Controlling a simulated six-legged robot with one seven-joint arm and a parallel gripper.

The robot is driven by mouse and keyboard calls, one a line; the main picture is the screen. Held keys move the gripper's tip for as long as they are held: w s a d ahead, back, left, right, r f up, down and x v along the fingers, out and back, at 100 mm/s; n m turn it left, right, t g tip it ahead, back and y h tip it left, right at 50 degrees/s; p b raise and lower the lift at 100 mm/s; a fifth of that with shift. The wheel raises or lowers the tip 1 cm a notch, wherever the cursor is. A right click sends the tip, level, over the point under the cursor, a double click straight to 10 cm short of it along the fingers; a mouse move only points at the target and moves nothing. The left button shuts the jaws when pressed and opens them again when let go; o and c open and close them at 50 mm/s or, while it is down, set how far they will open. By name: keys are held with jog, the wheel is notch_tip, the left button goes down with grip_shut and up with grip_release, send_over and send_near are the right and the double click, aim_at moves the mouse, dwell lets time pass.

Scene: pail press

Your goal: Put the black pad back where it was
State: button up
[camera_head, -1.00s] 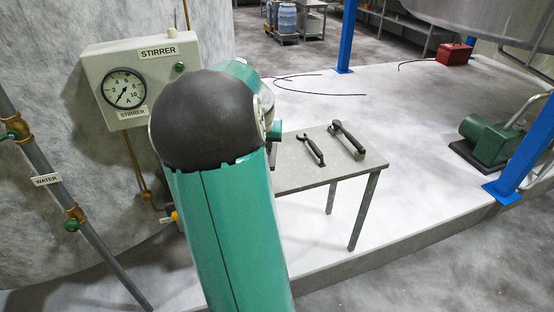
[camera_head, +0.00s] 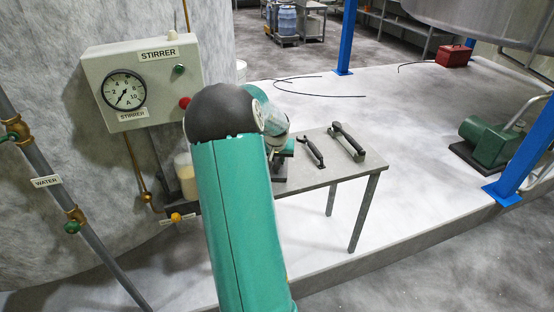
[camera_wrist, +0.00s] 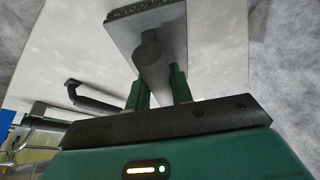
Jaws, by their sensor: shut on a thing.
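The black pad (camera_wrist: 165,28), a dark flat plate with a round grip and a ridged far edge, is between the fingers of my gripper (camera_wrist: 157,80) in the wrist view. The gripper is shut on its grip. The pale table top lies behind it; I cannot tell whether the pad touches it. In the head view my arm hides most of the gripper, over the table's left part. A dark edge shows there beside the arm, too covered to name.
Two dark-handled tools (camera_head: 313,152) (camera_head: 349,141) lie on the grey table (camera_head: 318,176). The stirrer box (camera_head: 150,80) with gauge and red button is on the wall at left. A pale container (camera_head: 186,175) stands below it. A water pipe (camera_head: 52,187) runs at far left.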

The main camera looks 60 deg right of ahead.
jog(key=o, duration=0.9)
jog(key=v, duration=1.2)
jog(key=shift+a, duration=0.1)
